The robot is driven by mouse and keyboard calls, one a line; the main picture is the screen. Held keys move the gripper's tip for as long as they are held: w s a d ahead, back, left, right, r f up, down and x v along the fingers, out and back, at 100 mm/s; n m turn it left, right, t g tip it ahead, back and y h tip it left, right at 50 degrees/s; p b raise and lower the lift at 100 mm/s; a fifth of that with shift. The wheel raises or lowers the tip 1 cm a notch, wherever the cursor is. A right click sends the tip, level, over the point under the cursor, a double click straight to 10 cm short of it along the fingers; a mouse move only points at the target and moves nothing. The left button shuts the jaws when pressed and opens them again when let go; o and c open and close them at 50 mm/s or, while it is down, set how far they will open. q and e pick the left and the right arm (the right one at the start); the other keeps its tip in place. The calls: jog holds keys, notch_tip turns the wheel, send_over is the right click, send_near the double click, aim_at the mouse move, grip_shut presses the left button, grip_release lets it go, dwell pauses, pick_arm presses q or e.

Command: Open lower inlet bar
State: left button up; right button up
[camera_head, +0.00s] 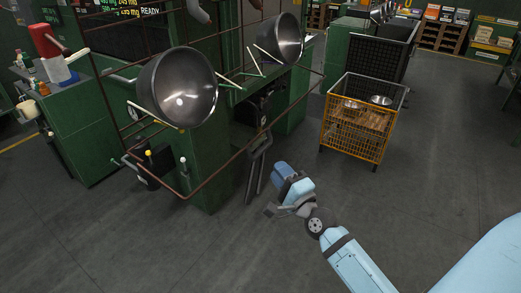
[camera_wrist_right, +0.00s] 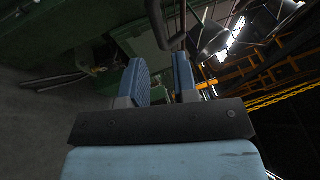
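A thin rust-brown bar (camera_head: 222,168) runs low across the front of the green machine, bent at its near corner; I take it for the lower inlet bar. A dark looped handle-like frame (camera_head: 257,165) hangs near its right part. My right gripper (camera_head: 281,172) is right of that frame, apart from the bar in the head view. In the right wrist view its two blue fingers (camera_wrist_right: 162,78) stand apart with nothing seen between them. A dark curved loop (camera_wrist_right: 165,28) shows just beyond the fingertips; contact cannot be told. My left gripper is not in view.
Two shiny metal bowls (camera_head: 178,88) (camera_head: 280,38) hang above the bar on the green machine (camera_head: 205,165). A yellow wire crate (camera_head: 354,143) with bowls stands to the right. Grey floor (camera_head: 220,250) is clear in front.

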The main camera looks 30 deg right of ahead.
aim_at(261, 148)
jog(key=x, duration=0.9)
jog(key=shift+a+f+p, duration=0.1)
jog(key=shift+p, duration=0.25)
grip_shut()
